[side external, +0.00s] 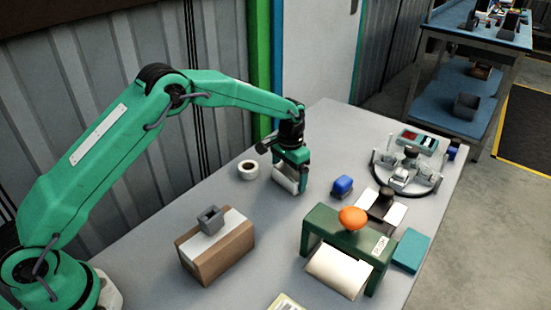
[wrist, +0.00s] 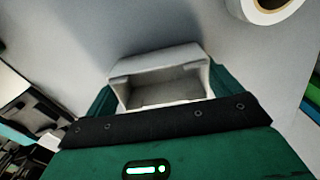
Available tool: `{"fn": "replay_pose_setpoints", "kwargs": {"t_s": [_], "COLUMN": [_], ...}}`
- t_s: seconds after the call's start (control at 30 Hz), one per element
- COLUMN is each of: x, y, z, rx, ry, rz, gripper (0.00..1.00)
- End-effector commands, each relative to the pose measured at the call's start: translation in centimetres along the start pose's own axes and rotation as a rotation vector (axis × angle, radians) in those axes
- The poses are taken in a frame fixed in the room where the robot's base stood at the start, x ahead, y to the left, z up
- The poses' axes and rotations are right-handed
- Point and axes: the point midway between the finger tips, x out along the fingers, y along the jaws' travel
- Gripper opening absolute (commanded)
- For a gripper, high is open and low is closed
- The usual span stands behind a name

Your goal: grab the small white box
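The small white box (side external: 284,181) is on the grey table under my gripper (side external: 291,170), partly covered by it in the side view. In the wrist view the white box (wrist: 158,58) appears hollow, with an open side facing the camera. My gripper (wrist: 163,88) has one green finger on each side of the box. The fingers look very close to its sides, but I cannot tell whether they press on it. The box appears to be at table level; its underside is hidden.
A white tape roll (side external: 248,170) lies just left of the box.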

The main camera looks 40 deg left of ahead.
Motion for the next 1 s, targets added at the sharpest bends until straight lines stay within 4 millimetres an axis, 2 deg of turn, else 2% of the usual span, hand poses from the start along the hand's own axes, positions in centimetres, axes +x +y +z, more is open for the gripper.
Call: {"fn": "replay_pose_setpoints", "kwargs": {"t_s": [0.47,0.67,0.77,1.0], "x": [-0.7,-2.8,-4.4,-6.7], "y": [0.0,0.0,0.0,3.8], "z": [-0.1,-0.1,-0.1,1.8], "rx": [0.000,0.000,0.000,0.003], "ry": [0.002,0.004,0.005,0.003], "rz": [0.000,0.000,0.000,0.000], "gripper": [0.69,0.69,0.69,0.69]}}
